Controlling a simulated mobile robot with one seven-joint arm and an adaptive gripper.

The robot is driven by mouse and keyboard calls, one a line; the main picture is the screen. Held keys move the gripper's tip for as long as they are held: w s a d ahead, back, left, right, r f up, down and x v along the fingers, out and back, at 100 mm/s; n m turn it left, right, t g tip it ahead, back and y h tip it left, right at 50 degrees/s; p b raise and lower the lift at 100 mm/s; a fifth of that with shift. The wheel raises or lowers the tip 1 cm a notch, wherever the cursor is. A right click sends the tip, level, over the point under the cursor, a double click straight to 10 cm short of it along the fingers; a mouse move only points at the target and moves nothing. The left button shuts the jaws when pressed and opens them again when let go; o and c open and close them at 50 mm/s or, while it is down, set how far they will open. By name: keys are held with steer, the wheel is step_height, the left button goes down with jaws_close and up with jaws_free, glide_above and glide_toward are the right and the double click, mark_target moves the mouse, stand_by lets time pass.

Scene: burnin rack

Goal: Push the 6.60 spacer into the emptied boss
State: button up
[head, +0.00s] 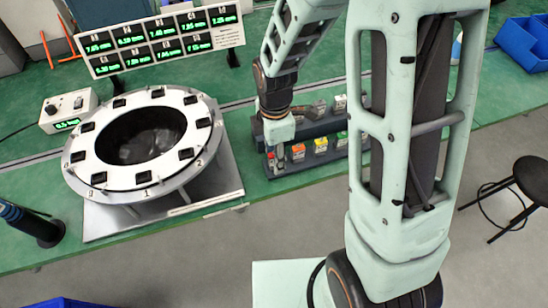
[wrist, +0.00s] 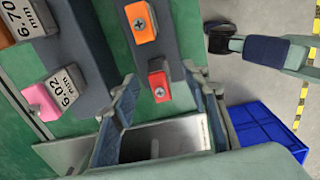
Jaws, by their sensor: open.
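My gripper (head: 277,152) is open and hangs over the left end of the spacer rack (head: 330,128). In the wrist view its two fingers (wrist: 163,78) are spread on either side of a red block (wrist: 158,86) with a screw head on it. I see nothing held between them. An orange block (wrist: 142,22) sits further along the same row. Tags in the other row read 6.70 (wrist: 27,18) and 6.02 (wrist: 62,90). I cannot find a 6.60 tag. The numbered ring fixture (head: 85,165) stands left of the rack. I cannot tell which boss is empty.
A display board (head: 160,38) with green readings stands behind the ring. A small gauge box (head: 68,110) is at its left and a dark blue cylindrical tool (head: 32,222) at the front left. Blue bins (head: 525,42) are at the far right, and a stool (head: 530,180) stands on the floor.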

stand_by(0.4)
jaws_close()
stand_by(0.4)
steer(key=shift+r+p, duration=2.5)
steer(key=shift+r, duration=0.55)
steer(key=c, duration=0.9)
jaws_free()
jaws_close()
